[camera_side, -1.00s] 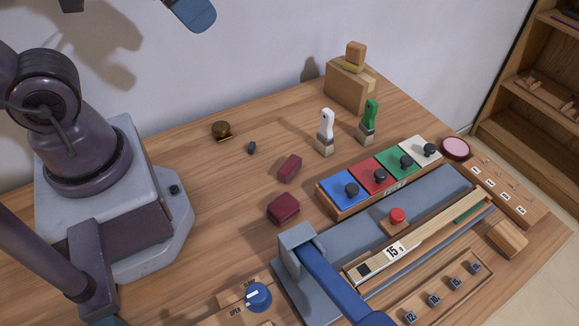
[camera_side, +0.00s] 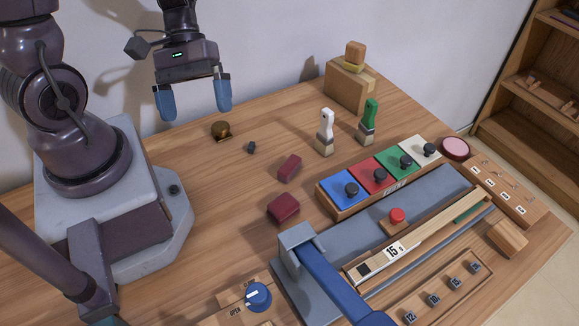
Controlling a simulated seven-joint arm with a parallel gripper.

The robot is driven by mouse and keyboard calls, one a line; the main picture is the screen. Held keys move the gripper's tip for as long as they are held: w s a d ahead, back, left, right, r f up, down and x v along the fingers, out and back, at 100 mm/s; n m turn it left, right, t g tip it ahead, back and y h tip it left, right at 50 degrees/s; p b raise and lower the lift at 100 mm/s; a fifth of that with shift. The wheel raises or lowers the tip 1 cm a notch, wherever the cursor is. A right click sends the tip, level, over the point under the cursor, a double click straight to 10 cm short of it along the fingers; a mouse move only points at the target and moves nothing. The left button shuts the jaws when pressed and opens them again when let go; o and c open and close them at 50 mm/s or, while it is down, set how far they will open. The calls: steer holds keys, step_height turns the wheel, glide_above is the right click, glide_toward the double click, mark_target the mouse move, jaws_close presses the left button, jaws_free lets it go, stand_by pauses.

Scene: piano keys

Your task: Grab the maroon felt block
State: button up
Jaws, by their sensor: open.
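Two maroon blocks lie on the wooden table, left of the coloured boxes. The farther maroon block (camera_side: 289,168) is slimmer and lies at an angle. The nearer maroon block (camera_side: 283,208) is a little chunkier. I cannot tell from their surfaces which one is felt. My gripper (camera_side: 194,108) has two blue fingers, spread wide apart with nothing between them. It hangs pointing down at the upper left, above the back of the table, up and to the left of both blocks.
A brass knob (camera_side: 221,130) and a small dark piece (camera_side: 251,147) lie between gripper and blocks. White-handled (camera_side: 326,130) and green-handled (camera_side: 369,120) brushes stand behind. A row of coloured boxes (camera_side: 345,189) and a grey fixture with a blue lever (camera_side: 335,282) lie right of the blocks.

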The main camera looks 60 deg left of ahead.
mark_target(288, 163)
steer(key=w+f+n+t+h, duration=0.1)
steer(key=f+n+t, duration=0.2)
steer(key=f+n, duration=0.1)
steer(key=w+f+n+t+h, duration=0.1)
steer(key=f+n+t, duration=0.3)
steer(key=n, duration=0.3)
steer(key=f+n+t+h, duration=0.1)
steer(key=f+n+t, duration=0.2)
steer(key=n, duration=0.3)
steer(key=shift+w+a+f+t, duration=0.25)
steer(key=shift+w+f+t, duration=0.15)
steer(key=shift+f, duration=0.1)
steer(key=shift+w+a+f+n+t+y, duration=0.25)
steer(key=shift+w+a+n+t+y, duration=0.4)
steer(key=shift+w+a, duration=0.25)
steer(key=shift+w+a+t+y, duration=0.2)
steer(key=shift+a+t+y, duration=0.05)
steer(key=shift+w+d, duration=0.15)
steer(key=shift+w, duration=0.15)
steer(key=x, duration=0.7)
steer(key=shift+d, duration=0.1)
steer(key=shift+s+d+x, duration=0.15)
steer(key=shift+x, duration=1.15)
steer(key=shift+s+d+x, duration=0.1)
steer(key=shift+d+x, duration=0.1)
steer(key=shift+x, duration=1.1)
steer(key=c, duration=1)
